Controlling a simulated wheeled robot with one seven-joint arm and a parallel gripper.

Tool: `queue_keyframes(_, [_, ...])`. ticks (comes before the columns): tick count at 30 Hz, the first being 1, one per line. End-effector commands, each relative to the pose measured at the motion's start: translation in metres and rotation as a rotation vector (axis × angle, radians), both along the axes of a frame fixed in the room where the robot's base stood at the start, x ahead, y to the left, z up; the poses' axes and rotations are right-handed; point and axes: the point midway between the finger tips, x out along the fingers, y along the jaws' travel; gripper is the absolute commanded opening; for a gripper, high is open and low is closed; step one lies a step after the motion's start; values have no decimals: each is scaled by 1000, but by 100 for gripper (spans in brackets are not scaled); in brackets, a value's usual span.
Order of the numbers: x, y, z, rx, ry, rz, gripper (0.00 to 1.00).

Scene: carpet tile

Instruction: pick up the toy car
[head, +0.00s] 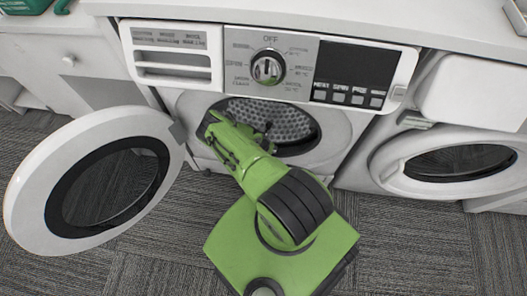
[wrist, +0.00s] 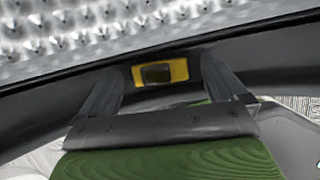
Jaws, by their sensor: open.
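The toy car (wrist: 168,74) shows in the wrist view as a small yellow shape with a dark window, at the lower edge of the drum's mouth. My gripper (wrist: 157,78) is open, with one dark finger on each side of the car in the picture. I cannot tell whether the fingers touch it or how deep it sits between them. In the head view my gripper (head: 266,130) is at the open mouth of the washing machine (head: 345,142). The car is not visible in the head view.
The studded metal drum (wrist: 60,35) fills the top of the wrist view, with a dark rim (wrist: 265,45) close around the fingers. The round door (head: 28,190) stands open at left. A second, closed machine (head: 400,165) stands at right. Carpet (head: 420,250) is clear in front.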

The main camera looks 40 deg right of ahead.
Motion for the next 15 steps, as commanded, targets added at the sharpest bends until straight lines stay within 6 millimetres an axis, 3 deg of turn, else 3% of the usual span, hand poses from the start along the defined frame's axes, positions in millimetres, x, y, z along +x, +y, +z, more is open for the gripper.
queue_keyframes(6, [1, -1, 0, -1, -2, 0, 98])
queue_keyframes(15, [1, -1, 0, 0, -1, 0, 52])
